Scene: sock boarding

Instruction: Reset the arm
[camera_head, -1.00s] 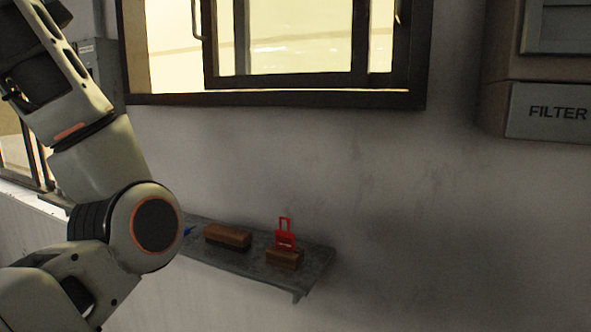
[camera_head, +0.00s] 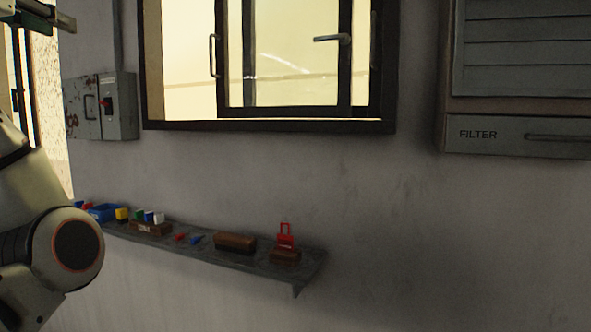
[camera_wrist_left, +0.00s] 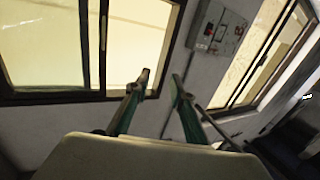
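My left arm (camera_head: 35,240) comes in at the left edge of the head view, raised in front of the wall. Part of my left gripper (camera_head: 62,18) shows at the top left corner there. In the left wrist view, the left gripper (camera_wrist_left: 160,82) has its two fingers apart with nothing between them. It points up toward the wall between the window and the grey switch box (camera_wrist_left: 218,35), touching nothing that I can see. My right arm and gripper are in neither current view.
A narrow wall shelf (camera_head: 310,268) holds a red tag-like piece (camera_head: 286,236), brown blocks (camera_head: 235,242), a blue bin (camera_head: 103,212) and several small coloured pieces. Above are a window (camera_head: 290,60) and the switch box (camera_head: 118,106). A filter unit (camera_head: 515,130) hangs at right.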

